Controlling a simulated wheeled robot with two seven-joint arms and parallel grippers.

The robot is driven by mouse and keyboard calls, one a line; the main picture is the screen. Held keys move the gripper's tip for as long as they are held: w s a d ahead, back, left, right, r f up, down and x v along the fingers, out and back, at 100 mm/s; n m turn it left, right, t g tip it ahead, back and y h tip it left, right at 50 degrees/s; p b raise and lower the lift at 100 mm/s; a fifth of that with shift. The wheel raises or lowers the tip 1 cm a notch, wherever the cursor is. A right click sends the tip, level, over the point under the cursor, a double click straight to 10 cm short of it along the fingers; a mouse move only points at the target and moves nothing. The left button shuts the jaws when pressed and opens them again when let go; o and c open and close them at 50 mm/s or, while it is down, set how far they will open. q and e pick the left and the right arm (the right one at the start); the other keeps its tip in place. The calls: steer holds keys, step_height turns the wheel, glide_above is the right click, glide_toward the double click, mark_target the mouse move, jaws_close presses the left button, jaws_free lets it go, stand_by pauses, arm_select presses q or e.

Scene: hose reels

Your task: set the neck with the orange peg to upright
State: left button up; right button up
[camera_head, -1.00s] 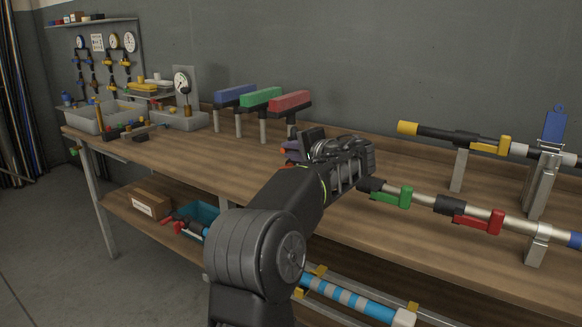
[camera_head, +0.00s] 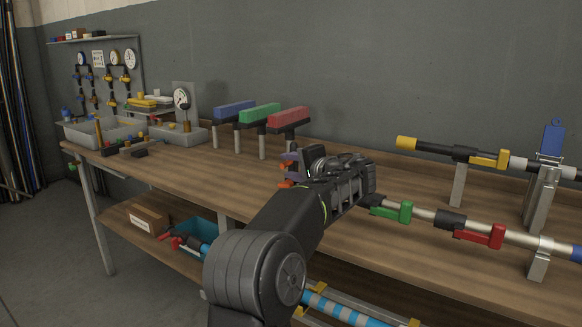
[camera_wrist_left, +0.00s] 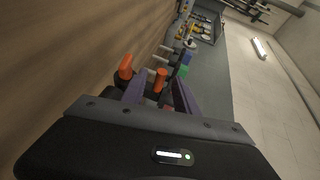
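The neck with the orange peg is mostly hidden behind my left gripper in the head view. Only orange parts (camera_head: 286,183) show beside and just below the fingertips. In the left wrist view, one orange piece (camera_wrist_left: 160,80) shows between the two purple fingers, and a second orange piece (camera_wrist_left: 125,67) shows to the left of them. My left gripper (camera_head: 291,160) is over the middle of the bench, with its fingers apart (camera_wrist_left: 160,95). I cannot tell whether either finger touches the orange piece, or how the neck is tilted. My right gripper is not in view.
Blue (camera_head: 234,107), green (camera_head: 259,113) and red (camera_head: 288,118) blocks stand on posts behind the gripper. Pipes with yellow (camera_head: 490,160), green (camera_head: 393,210) and red (camera_head: 482,235) handles lie at the right. Grey bins (camera_head: 178,135) stand at the far left.

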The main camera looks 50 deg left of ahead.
arm_select(q)
steer(key=v, duration=0.7)
steer(key=shift+d, duration=0.4)
steer(key=shift+r, duration=0.1)
